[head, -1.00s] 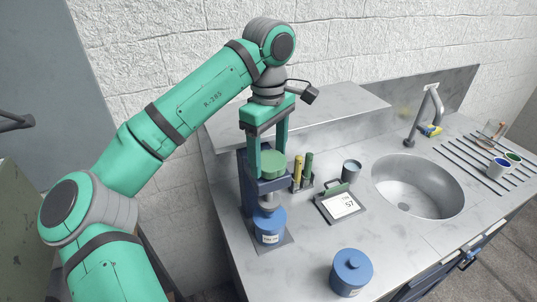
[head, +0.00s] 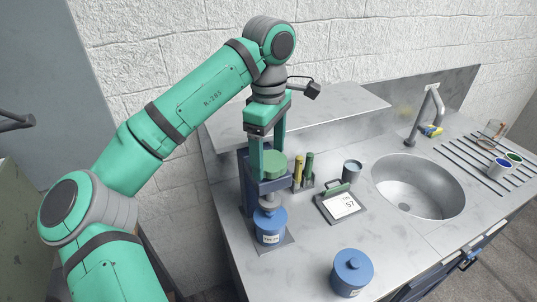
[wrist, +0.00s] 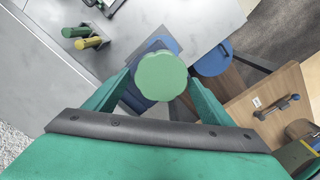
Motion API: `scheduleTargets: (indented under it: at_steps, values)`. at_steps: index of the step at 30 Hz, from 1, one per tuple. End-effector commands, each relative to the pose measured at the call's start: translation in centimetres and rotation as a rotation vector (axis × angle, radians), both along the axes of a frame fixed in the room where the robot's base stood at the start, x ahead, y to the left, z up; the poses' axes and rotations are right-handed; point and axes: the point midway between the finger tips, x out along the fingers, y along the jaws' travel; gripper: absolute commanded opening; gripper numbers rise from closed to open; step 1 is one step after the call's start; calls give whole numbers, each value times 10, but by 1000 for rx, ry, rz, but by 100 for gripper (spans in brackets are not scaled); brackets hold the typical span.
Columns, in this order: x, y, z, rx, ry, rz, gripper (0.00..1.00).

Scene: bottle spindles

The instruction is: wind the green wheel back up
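The green wheel (head: 267,163) sits on top of a dark blue stand (head: 247,185). Below it a grey spindle (head: 267,200) reaches down to a blue labelled jar (head: 270,228). My gripper (head: 269,157) points down over the wheel. In the wrist view, the scalloped wheel (wrist: 161,77) lies between the two fingers (wrist: 160,78), with a small gap seeming to show on each side. The fingers look open and not pressed on the wheel. The stand and jar are partly hidden below the wheel in that view.
Yellow and green cylinders (head: 298,172) stand close to the right of the stand. A sink (head: 420,187) lies beyond. A raised ledge (head: 340,108) runs behind.

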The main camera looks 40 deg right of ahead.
Motion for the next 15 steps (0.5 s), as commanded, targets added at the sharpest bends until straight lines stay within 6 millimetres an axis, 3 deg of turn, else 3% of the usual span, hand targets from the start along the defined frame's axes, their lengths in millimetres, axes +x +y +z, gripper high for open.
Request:
scheduleTargets:
  at_steps: [10,15]
  values:
    - [-2,-1,0,3,3,-5,84]
    - [-1,-1,13,4,1,-5,84]
